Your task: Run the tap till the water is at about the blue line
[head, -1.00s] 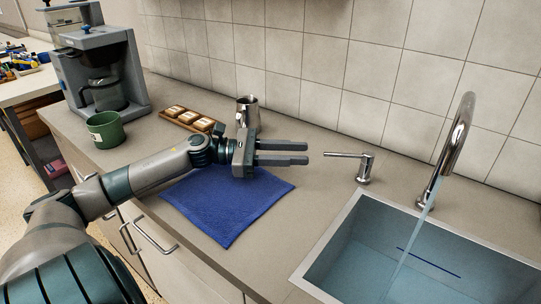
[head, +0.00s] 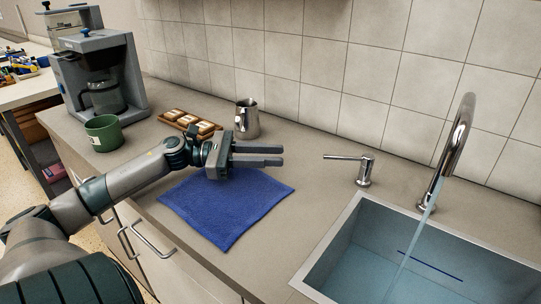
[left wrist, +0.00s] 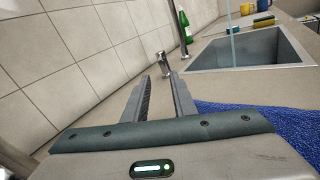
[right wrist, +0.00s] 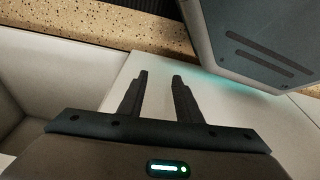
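The chrome tap (head: 457,140) arches over the sink (head: 345,222), and a stream of water (head: 409,240) falls from its spout into the basin. The dark blue line (head: 430,265) shows on the basin's far wall. Bluish water covers the bottom; its exact edge against the line is hard to make out. The tap's lever (head: 345,157) points left from its chrome post. My left gripper (head: 282,155) is open and empty above the blue cloth, left of the lever and apart from it. My right gripper (right wrist: 159,75) is open and empty, away from the sink.
A blue cloth (head: 228,210) lies on the counter left of the sink. Behind it are a steel jug (head: 247,118) and a wooden tray (head: 172,123) with several items. A green mug (head: 104,133) and a coffee machine (head: 95,75) stand farther left.

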